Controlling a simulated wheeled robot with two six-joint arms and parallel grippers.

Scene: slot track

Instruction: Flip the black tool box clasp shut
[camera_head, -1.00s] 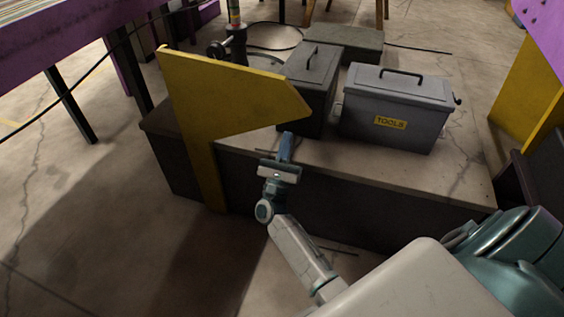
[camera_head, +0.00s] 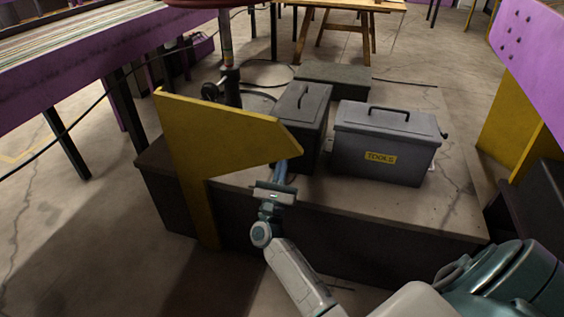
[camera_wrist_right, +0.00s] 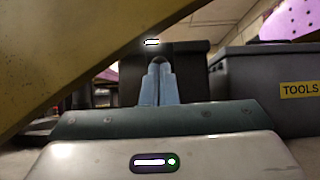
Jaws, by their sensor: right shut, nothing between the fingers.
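The black tool box (camera_head: 308,117) stands on the low platform, left of the grey box, with a handle on its lid. It also shows in the right wrist view (camera_wrist_right: 193,60), straight beyond my fingers. A small bright metal piece, probably the clasp (camera_wrist_right: 152,41), shows on its near face, above and slightly left of my fingertips. In the head view this clasp is hidden or too small to tell. My right gripper (camera_head: 282,167) is shut and empty in front of the box's near end; its blue fingers (camera_wrist_right: 160,64) point at the box, and contact cannot be told. My left gripper is out of view.
A yellow angled plate (camera_head: 215,138) stands close left of my right gripper and overhangs the upper left of the wrist view. The grey TOOLS box (camera_head: 370,147) stands to the right. The platform (camera_head: 400,208) is bare in front of it.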

